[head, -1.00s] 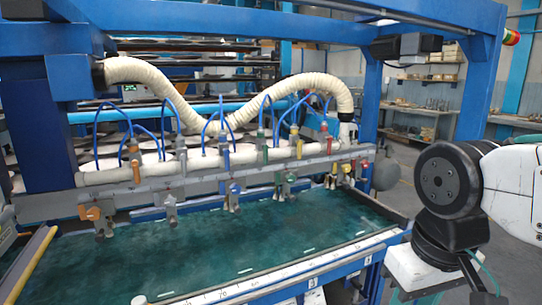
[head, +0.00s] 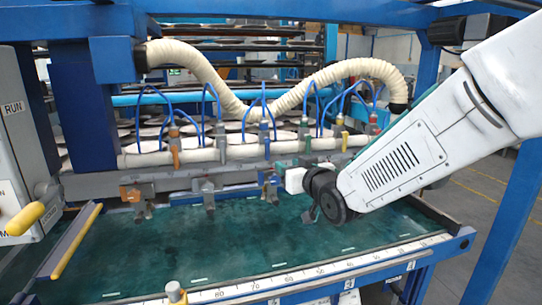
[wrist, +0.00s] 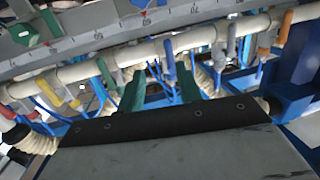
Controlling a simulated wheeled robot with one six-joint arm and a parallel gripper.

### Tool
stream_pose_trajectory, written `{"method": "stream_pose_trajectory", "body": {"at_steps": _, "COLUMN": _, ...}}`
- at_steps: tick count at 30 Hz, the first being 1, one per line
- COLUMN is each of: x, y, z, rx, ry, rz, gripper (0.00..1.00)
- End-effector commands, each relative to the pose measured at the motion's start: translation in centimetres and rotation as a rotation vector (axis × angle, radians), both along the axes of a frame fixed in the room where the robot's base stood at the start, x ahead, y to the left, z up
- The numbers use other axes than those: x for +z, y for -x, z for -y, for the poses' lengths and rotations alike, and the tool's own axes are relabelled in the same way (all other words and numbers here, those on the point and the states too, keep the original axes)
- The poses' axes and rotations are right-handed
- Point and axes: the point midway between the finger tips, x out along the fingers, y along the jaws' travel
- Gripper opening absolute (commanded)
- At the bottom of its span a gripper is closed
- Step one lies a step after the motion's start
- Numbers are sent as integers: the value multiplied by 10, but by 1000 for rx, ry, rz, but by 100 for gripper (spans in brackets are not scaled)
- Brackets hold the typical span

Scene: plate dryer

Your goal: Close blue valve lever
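The blue valve lever (head: 264,130) is on the cream pipe (head: 190,153), between the grey lever (head: 221,130) and the green lever (head: 303,130). In the wrist view the blue lever (wrist: 170,60) lies across the pipe, near the picture's middle. My gripper (wrist: 160,70) has two green fingers spread apart, with the blue lever showing in the gap, closer to the right finger. The fingers hold nothing visible. I cannot tell how far beyond the fingertips the lever is. In the head view my wrist is right of and below the lever, and the fingers are hardly visible there.
An orange lever (head: 174,140), a yellow lever (head: 340,125) and a red lever (head: 373,120) share the pipe. Thin blue hoses arch behind them. A grey rail with clamps runs below, above the green bed (head: 240,245). A ribbed cream hose (head: 205,88) hangs behind.

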Motion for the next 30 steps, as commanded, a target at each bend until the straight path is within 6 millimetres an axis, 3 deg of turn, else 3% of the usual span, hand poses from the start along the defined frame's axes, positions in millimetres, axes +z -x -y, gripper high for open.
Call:
{"method": "stream_pose_trajectory", "body": {"at_steps": 5, "x": 2, "y": -8, "z": -18, "rx": 31, "ry": -33, "rz": 59, "gripper": 35}}
{"method": "stream_pose_trajectory", "body": {"at_steps": 19, "x": 3, "y": -67, "z": -47, "rx": 30, "ry": -35, "rz": 62, "gripper": 35}}
{"method": "stream_pose_trajectory", "body": {"at_steps": 30, "x": 3, "y": -73, "z": -50, "rx": 30, "ry": -34, "rz": 62, "gripper": 35}}
